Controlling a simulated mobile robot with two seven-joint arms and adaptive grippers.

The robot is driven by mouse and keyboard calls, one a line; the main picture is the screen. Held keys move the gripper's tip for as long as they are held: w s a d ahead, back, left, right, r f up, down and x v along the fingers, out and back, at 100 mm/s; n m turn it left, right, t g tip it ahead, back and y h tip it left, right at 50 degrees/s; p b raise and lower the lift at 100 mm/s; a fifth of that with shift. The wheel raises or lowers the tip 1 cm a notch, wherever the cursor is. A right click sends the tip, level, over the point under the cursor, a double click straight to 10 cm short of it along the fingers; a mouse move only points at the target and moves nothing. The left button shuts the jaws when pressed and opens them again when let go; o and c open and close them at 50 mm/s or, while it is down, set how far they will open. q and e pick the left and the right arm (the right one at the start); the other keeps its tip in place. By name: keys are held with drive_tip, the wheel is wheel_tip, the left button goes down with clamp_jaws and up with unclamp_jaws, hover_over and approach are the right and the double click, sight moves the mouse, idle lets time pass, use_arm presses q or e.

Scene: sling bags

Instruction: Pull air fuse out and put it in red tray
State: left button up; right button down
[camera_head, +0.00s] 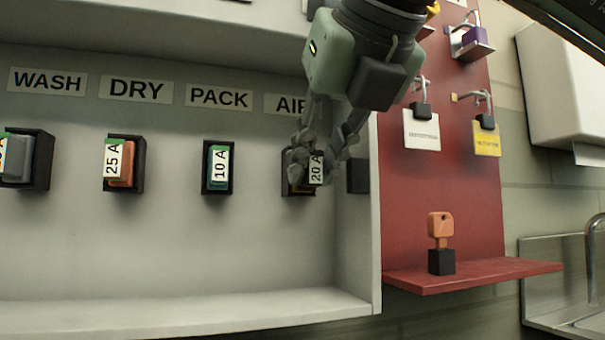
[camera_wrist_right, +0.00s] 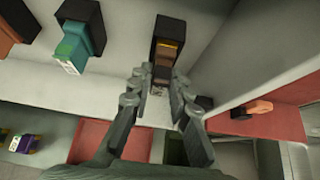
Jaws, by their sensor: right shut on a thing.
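The air fuse (camera_head: 316,168), brown with a white "20 A" label, is at the black socket under the partly covered "AIR" sign. My right gripper (camera_head: 318,160) is shut on it, one finger at each side. In the right wrist view the brown fuse (camera_wrist_right: 162,72) shows between the fingers (camera_wrist_right: 160,90), in line with the black socket (camera_wrist_right: 167,27); I cannot tell how far out it is. A red flat area (camera_wrist_right: 95,142), probably the red tray, lies below in the right wrist view, partly hidden by my gripper. My left gripper is not in view.
Other fuses sit in sockets to the left: 10 A (camera_head: 218,166), 25 A (camera_head: 118,163) and a grey one (camera_head: 17,158). A panel side wall (camera_head: 358,255) stands close right. Beyond it, a red shelf (camera_head: 470,275) holds an orange key (camera_head: 440,225); padlocks hang above.

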drive_tip(key=shift+s+d+b, duration=0.3)
drive_tip(key=shift+s+b, duration=0.1)
drive_tip(key=shift+s, duration=0.4)
drive_tip(key=shift+s+d+b, duration=0.25)
drive_tip(key=shift+s+b, duration=0.1)
drive_tip(key=shift+s, duration=0.5)
drive_tip(key=shift+s+d+b, duration=0.3)
drive_tip(key=shift+s+b, duration=0.1)
drive_tip(key=shift+s, duration=0.4)
drive_tip(key=shift+s+d+b, duration=0.25)
drive_tip(key=shift+s, duration=0.4)
drive_tip(key=shift+s+d+b, duration=0.2)
drive_tip(key=shift+s, duration=0.4)
drive_tip(key=shift+s+d+b, duration=0.25)
drive_tip(key=shift+s, duration=0.4)
